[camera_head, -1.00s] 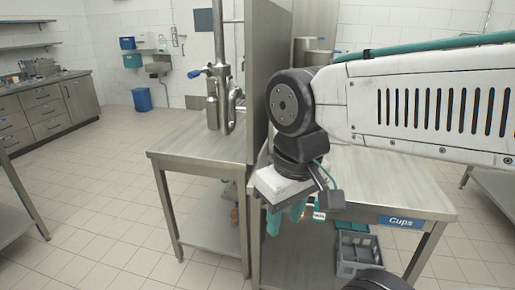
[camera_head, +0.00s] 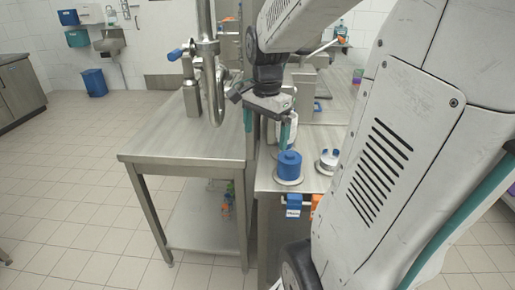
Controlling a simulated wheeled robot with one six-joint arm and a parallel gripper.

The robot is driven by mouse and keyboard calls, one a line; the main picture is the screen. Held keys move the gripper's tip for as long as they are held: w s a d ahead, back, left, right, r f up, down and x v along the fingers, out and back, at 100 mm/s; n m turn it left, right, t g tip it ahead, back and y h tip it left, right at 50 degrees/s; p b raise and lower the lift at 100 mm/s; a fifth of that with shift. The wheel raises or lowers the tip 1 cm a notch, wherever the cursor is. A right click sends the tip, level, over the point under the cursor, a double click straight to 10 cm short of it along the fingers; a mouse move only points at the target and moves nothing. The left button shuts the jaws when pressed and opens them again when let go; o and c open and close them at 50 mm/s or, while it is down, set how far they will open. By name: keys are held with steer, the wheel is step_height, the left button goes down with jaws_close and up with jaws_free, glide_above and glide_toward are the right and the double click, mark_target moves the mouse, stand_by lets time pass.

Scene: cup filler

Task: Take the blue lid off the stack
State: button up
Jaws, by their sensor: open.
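A blue round stack of lids (camera_head: 289,167) with a narrower top stands on a pale round base near the front edge of the right-hand steel table. Single lids in it cannot be told apart. My gripper (camera_head: 266,134) points down, open, with its teal fingers spread and nothing seen between them. It appears above and slightly left of the blue stack. The right finger appears close to the top of the stack, but I cannot tell whether it touches.
A white piece with blue parts (camera_head: 328,160) stands on another round base to the right. A blue tag (camera_head: 293,204) and an orange piece (camera_head: 316,205) are at the table's front. A steel tap (camera_head: 210,85) rises over the left table (camera_head: 180,140), whose top is mostly clear.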

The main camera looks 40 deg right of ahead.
mark_target(288, 154)
steer(key=d+f+m, duration=0.1)
steer(key=d+m, duration=0.1)
steer(key=d, duration=0.1)
steer(key=d+f+m, duration=0.2)
steer(key=d+m, duration=0.1)
steer(key=d, duration=0.1)
steer(key=d+f+m, duration=0.1)
steer(key=d+m, duration=0.1)
steer(key=d, duration=0.2)
steer(key=shift+w+d+f+m, duration=0.1)
steer(key=shift+d+f+m, duration=0.15)
steer(key=shift+m, duration=0.05)
steer(key=shift+d+f, duration=0.25)
steer(key=shift+f, duration=0.05)
steer(key=f, duration=0.7)
steer(key=shift+w+f, duration=0.15)
steer(key=shift+w, duration=0.15)
steer(key=c, duration=1.1)
